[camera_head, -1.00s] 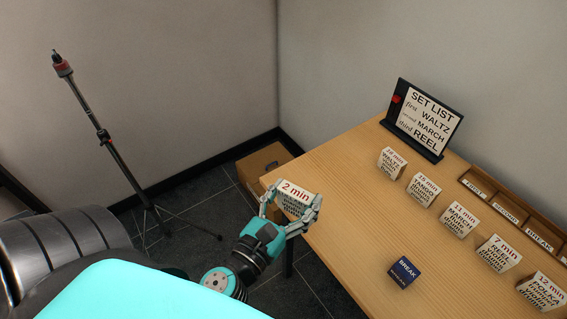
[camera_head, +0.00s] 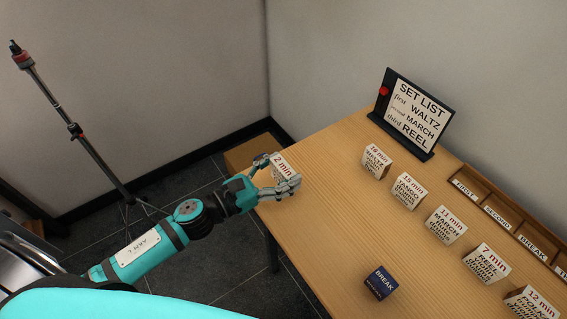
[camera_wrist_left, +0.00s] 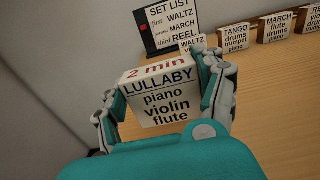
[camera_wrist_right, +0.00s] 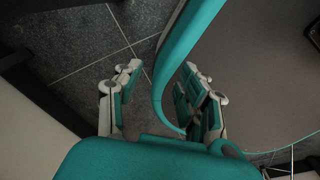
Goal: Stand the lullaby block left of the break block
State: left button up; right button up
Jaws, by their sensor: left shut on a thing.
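The lullaby block is a white block printed "2 min LULLABY piano violin flute", plain in the left wrist view (camera_wrist_left: 160,95). In the head view the lullaby block (camera_head: 281,168) is partly hidden by the fingers. My left gripper (camera_head: 275,178) is shut on it near the table's left edge; whether the block touches the table I cannot tell. The break block (camera_head: 380,283) is a small dark blue block on the table, nearer the front and to the right of my left gripper. My right gripper (camera_wrist_right: 158,105) shows only in its wrist view, fingers apart and empty, over the dark floor.
A row of white blocks, waltz (camera_head: 376,161), tango (camera_head: 409,190), march (camera_head: 445,226), reel (camera_head: 487,263) and polka (camera_head: 531,303), stands along the table (camera_head: 330,215). Behind are a set list sign (camera_head: 412,112) and a labelled wooden rack (camera_head: 497,205). The table left of the break block is clear.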

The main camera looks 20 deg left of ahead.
aim_at(283, 160)
pick_arm(q)
jog(key=w, duration=0.3)
jog(key=shift+w+a+f, duration=0.2)
jog(key=shift+w+a, duration=0.05)
jog(key=shift+a, duration=0.1)
jog(key=f, duration=0.1)
jog(key=w+f, duration=0.1)
jog(key=shift+f, duration=0.8)
pick_arm(e)
jog(key=shift+w+d+r, duration=0.1)
jog(key=shift+w+d, duration=0.35)
jog(key=shift+d, duration=0.1)
pick_arm(q)
jog(key=shift+s, duration=0.1)
jog(key=o, duration=1.2)
jog(key=shift+f, duration=0.1)
pick_arm(e)
jog(key=shift+a, duration=0.1)
